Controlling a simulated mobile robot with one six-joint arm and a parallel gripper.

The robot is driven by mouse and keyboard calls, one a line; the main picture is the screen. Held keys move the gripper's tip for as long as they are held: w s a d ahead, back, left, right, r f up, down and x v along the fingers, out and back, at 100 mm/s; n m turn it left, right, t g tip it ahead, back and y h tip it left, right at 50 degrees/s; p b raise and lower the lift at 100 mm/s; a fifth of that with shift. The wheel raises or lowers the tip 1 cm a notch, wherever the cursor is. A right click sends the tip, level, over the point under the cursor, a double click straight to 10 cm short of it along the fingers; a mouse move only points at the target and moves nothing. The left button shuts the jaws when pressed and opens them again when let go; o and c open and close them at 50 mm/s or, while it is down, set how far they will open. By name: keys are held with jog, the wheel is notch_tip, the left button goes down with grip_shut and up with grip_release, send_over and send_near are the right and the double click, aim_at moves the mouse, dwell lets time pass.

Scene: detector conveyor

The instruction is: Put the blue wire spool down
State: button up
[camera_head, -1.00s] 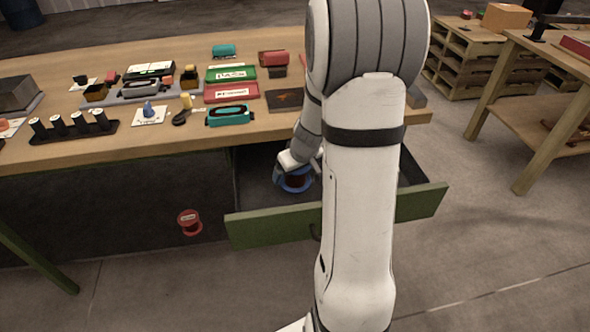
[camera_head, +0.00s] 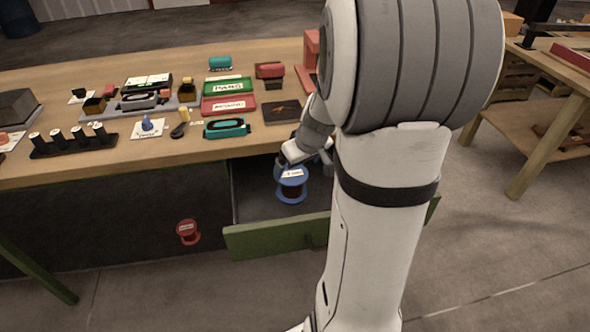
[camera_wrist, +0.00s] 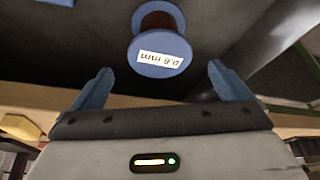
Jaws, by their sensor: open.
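The blue wire spool (camera_head: 291,183) stands upright in the open green-fronted drawer (camera_head: 270,238) under the workbench. Its blue flanges and dark reddish wire show in the head view. In the head view my gripper is just behind the spool, partly hidden by my arm.
A red spool (camera_head: 188,232) is left of the drawer, below the bench. The workbench (camera_head: 60,170) holds trays, a rack of cylinders (camera_head: 72,140), a teal device (camera_head: 227,128) and red and green boxes. The drawer floor left of the spool is clear.

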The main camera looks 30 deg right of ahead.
jog(key=shift+v, duration=0.85)
jog(key=s+a+r+g, duration=0.1)
jog(key=s+a+r, duration=0.1)
jog(key=s+a, duration=0.5)
jog(key=s+a+r+m+g, duration=0.1)
jog(key=s+a+r, duration=0.1)
jog(key=s+a, duration=0.5)
jog(key=shift+s+a+r, duration=0.2)
jog(key=shift+s+r, duration=0.2)
jog(key=shift+s, duration=0.4)
jog(key=shift+r, duration=0.15)
